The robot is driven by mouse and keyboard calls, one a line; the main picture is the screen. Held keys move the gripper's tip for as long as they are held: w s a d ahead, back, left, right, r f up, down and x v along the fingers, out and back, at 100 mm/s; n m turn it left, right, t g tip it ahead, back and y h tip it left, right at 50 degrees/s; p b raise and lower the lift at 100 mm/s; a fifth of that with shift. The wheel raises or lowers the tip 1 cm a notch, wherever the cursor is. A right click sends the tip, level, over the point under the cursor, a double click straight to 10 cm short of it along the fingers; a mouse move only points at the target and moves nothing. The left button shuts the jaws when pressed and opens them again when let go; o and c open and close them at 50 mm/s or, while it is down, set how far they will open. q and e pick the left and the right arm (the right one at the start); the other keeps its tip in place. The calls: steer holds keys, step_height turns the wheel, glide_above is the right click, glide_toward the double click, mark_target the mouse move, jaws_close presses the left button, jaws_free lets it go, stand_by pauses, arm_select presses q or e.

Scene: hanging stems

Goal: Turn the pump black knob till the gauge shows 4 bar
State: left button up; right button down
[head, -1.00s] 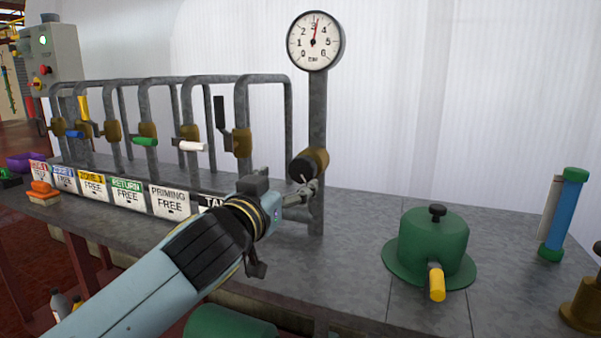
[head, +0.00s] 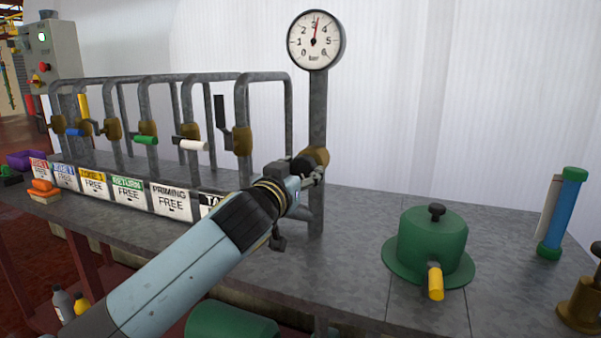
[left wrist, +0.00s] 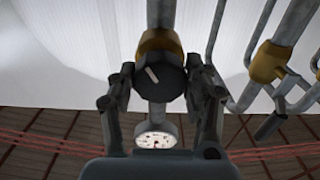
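The pump's black knob (left wrist: 158,80) with a pale mark sits on a brass body at the pipe under the gauge; the brass body (head: 318,157) shows in the head view. My left gripper (head: 314,176) is at the knob. In the left wrist view its two fingers (left wrist: 160,72) stand open on either side of the knob, close to its sides; I cannot tell whether they touch it. The round white gauge (head: 316,41) stands on top of the pipe, its needle near 3, just right of straight up. The gauge also shows in the left wrist view (left wrist: 156,136). My right gripper is not in view.
A row of grey pipes with valve levers (head: 190,144) stands left of the knob above label plates (head: 171,201). A green domed pot (head: 433,240) with a yellow handle and a blue cylinder (head: 562,215) stand to the right. The bench (head: 350,255) between is clear.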

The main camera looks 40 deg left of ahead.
arm_select(q)
steer(key=c, duration=0.5)
steer(key=shift+m, duration=0.4)
steer(key=shift+m+p, duration=0.55)
steer(key=shift+m, duration=0.65)
steer(key=shift+m+p, duration=0.45)
steer(key=shift+m, duration=1.05)
steer(key=o, duration=1.2)
